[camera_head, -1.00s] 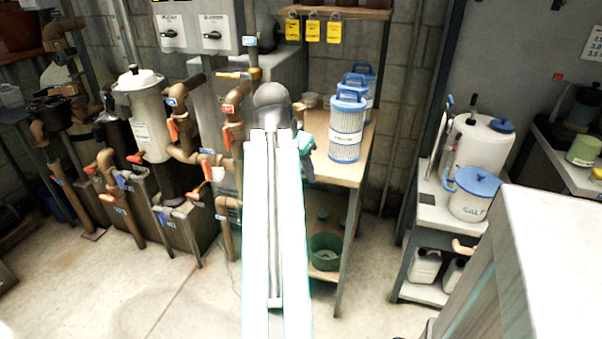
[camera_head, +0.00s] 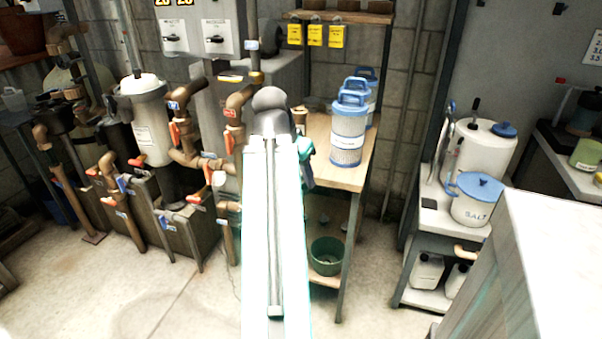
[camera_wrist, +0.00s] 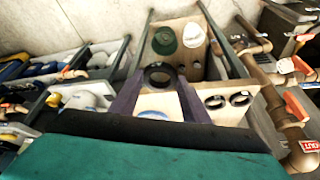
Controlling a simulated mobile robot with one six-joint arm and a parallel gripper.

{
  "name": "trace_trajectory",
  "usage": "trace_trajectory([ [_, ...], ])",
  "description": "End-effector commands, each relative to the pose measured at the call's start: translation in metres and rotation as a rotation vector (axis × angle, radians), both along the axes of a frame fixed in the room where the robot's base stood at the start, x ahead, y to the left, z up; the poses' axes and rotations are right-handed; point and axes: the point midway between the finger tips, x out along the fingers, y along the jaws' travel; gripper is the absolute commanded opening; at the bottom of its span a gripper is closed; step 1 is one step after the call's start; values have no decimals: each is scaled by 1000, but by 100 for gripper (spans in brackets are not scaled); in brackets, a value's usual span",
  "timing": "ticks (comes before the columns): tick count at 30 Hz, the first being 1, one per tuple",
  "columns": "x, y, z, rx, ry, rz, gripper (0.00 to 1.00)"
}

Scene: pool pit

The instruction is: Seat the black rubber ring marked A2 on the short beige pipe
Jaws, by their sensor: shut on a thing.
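In the wrist view, a black ring (camera_wrist: 160,75) sits between the tips of my gripper (camera_wrist: 159,82), whose two dark purple fingers are shut on it. Its marking cannot be read. Two more dark rings, one left (camera_wrist: 215,102) and one right (camera_wrist: 240,98), lie on the pale bench top (camera_wrist: 232,115). In the head view, my arm hides the fingers and the held ring, beside the wooden bench (camera_head: 345,178). I cannot make out the short beige pipe with certainty in either view.
Blue-and-white filter cartridges (camera_head: 347,135) stand on the bench. A green bucket (camera_head: 326,256) is on its lower shelf, with a whitish container (camera_wrist: 193,35) beside it in the wrist view. Brown pipes with valves (camera_head: 180,130) crowd the left. A salt tub (camera_head: 476,205) stands right.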

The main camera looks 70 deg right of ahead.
Motion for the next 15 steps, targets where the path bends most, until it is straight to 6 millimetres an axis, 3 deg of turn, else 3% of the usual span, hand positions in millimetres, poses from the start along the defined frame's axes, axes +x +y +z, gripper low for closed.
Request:
trace_trajectory([
  [8,51,11,-3,7,1,138,22],
  [15,120,36,-8,13,4,334,22],
])
